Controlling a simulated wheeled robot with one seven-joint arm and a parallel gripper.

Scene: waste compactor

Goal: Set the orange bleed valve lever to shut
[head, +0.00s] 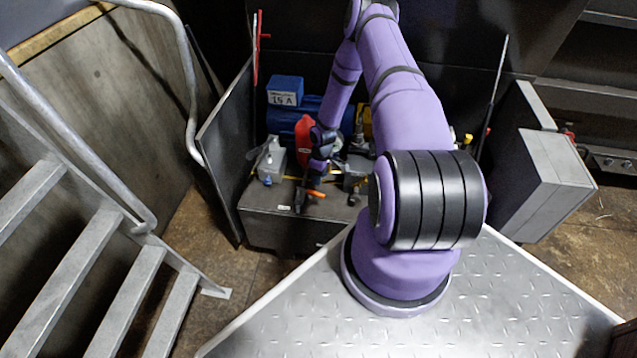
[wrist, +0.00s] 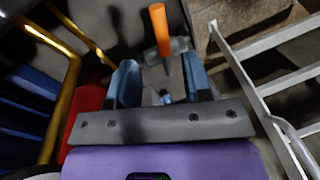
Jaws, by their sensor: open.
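In the wrist view the orange lever (wrist: 158,24) points up the picture from a grey valve body (wrist: 168,48). My gripper (wrist: 160,68) shows two bluish fingers spread apart, with nothing held between them. The lever is just beyond the fingertips, roughly in line with the gap. I cannot tell whether a finger touches the valve body.
A red container (head: 304,132) and a blue cylinder (head: 290,116) stand behind the gripper. A grey box (head: 271,160) sits to its left, and a dark panel (head: 228,140) is farther left. Metal stairs (head: 75,255) fill the left side. A yellow rail (wrist: 62,85) shows in the wrist view.

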